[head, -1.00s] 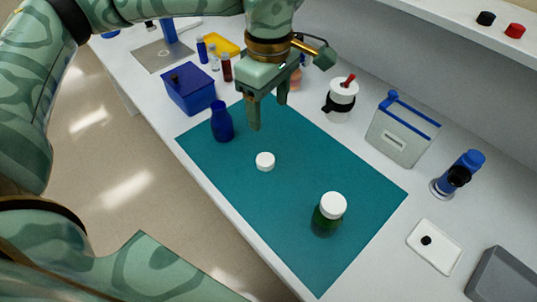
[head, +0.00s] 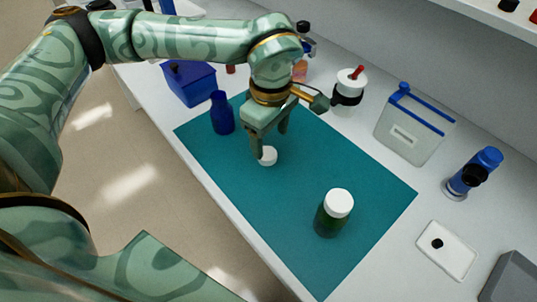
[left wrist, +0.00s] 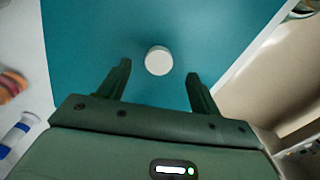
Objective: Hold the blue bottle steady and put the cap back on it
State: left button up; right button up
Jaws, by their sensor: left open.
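The uncapped blue bottle (head: 221,113) stands upright on the teal mat (head: 305,180), near its far left corner. A loose white cap (head: 268,157) lies on the mat to the right of the bottle. My left gripper (head: 270,142) is open and low over the mat at the cap. In the left wrist view the cap (left wrist: 158,60) shows just beyond the two spread fingertips (left wrist: 160,72), centred between them and not held. In the head view one finger partly covers the cap. My right gripper is not in view.
A green bottle with a white cap (head: 333,212) stands on the near right of the mat. A blue box (head: 189,84), a white container with a red top (head: 348,88), a grey caddy (head: 413,125) and a blue-topped device (head: 472,172) stand around it. The middle mat is clear.

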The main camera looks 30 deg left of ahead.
aim_at(268, 153)
pick_arm(q)
jog(key=shift+f, duration=0.1)
jog(key=f, duration=0.1)
jog(key=f+b, duration=0.1)
jog(key=f, duration=0.1)
jog(key=f+b, duration=0.1)
jog(key=f, duration=0.1)
jog(key=shift+w+a+f, duration=0.1)
jog(key=shift+a+f, duration=0.1)
jog(key=shift+a, duration=0.2)
jog(key=shift+r, duration=0.1)
jog(key=shift+c, duration=0.3)
jog(key=c, duration=1)
